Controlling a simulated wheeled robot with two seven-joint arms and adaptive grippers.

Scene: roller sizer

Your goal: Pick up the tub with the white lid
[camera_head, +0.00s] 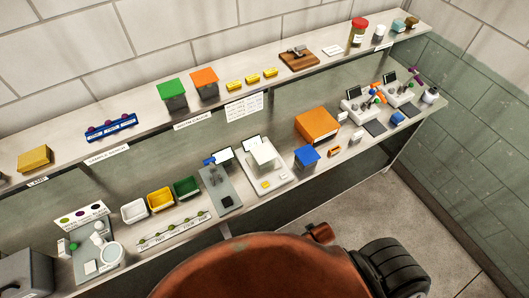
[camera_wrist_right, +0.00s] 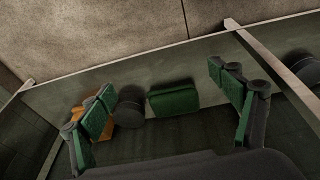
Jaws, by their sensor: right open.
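A small tub with a white lid (camera_head: 380,32) appears to stand upright on the upper shelf near its far right end, just right of a red-lidded jar (camera_head: 358,32). It is small here, so lid and body are hard to tell apart. My right gripper (camera_wrist_right: 160,80) is open in the right wrist view, its green-padded fingers spread wide. Nothing is visibly held between them. A dark round shape, a green block and an orange shape show behind the fingers, too dim to identify. My left gripper is not in view.
The upper shelf (camera_head: 130,150) also holds green- and orange-lidded boxes and a brown board (camera_head: 299,59). A teal block (camera_head: 398,25) sits right of the tub. The lower shelf carries trays, an orange box (camera_head: 317,124) and instruments. Open floor (camera_head: 365,205) lies in front.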

